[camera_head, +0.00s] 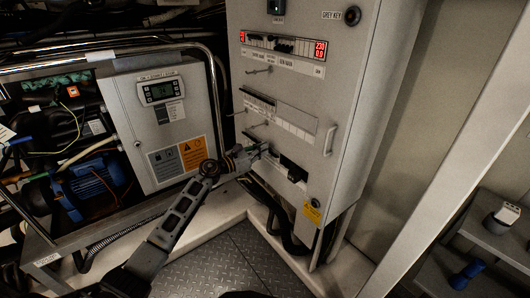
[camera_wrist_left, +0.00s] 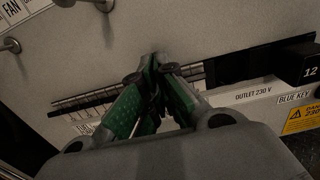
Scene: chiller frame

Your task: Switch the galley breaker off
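The grey electrical cabinet (camera_head: 300,85) carries several rows of breakers and switches. My left gripper (camera_head: 265,149) reaches the lower part of its front face, at the lowest breaker row. In the left wrist view the two green-padded fingers (camera_wrist_left: 154,66) come together at the tips, against or very near the panel. No gap shows between the tips, and I see nothing held. The breaker row (camera_wrist_left: 88,98) runs behind the fingers. The galley breaker's label and its lever position cannot be made out; the fingers hide part of the row. My right gripper is not in view.
Round-ended metal pegs (camera_head: 259,71) stick out of the cabinet front. A black block marked 12 (camera_wrist_left: 299,65) stands out right of the fingers. A cabinet handle (camera_head: 329,140) is at the right. The control box (camera_head: 160,125) and pipe frame stand at the left.

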